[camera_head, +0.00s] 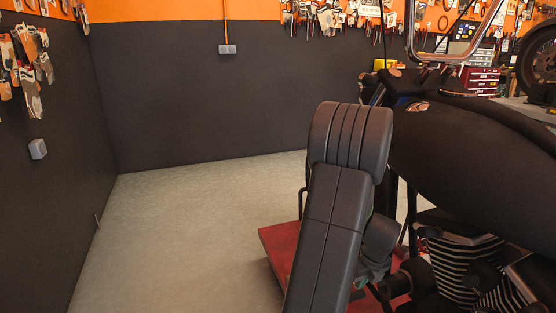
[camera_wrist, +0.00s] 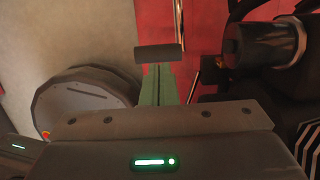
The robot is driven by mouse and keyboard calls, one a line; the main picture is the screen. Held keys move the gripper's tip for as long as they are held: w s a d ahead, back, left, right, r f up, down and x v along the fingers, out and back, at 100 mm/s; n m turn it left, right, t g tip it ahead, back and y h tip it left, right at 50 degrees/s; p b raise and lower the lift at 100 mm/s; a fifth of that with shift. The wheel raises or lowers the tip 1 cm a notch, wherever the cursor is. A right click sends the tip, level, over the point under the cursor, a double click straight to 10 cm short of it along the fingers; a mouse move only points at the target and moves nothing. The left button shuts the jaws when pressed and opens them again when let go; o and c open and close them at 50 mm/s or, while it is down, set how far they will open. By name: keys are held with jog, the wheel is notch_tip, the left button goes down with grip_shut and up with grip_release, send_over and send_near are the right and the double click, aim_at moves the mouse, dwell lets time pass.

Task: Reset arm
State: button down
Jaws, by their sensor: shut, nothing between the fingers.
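My gripper (camera_wrist: 158,82) shows in the wrist view as greenish fingers closed together, with nothing held between them. A dark rounded bar lies at their tip end; I cannot tell whether it touches them. The fingers point over the red lift platform (camera_wrist: 215,22) and its edge with the floor. In the head view my black arm stands bent in the lower middle, in front of the platform (camera_head: 275,245) and left of the motorcycle (camera_head: 460,140). There the arm hides most of the wrist, and the fingers cannot be made out clearly.
The motorcycle's dark engine parts (camera_wrist: 270,48) are close on the right of the wrist view, and its finned engine (camera_head: 465,270) is at lower right in the head view. Open grey floor (camera_head: 185,230) lies left of the arm, bounded by dark walls (camera_head: 45,140).

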jog(key=r, duration=0.2)
jog(key=s+r+p, duration=0.1)
jog(key=r, duration=0.2)
jog(key=shift+s+d+r, duration=0.15)
jog(key=shift+d+r, duration=0.05)
jog(key=shift+r, duration=0.15)
jog(key=shift+f, duration=0.15)
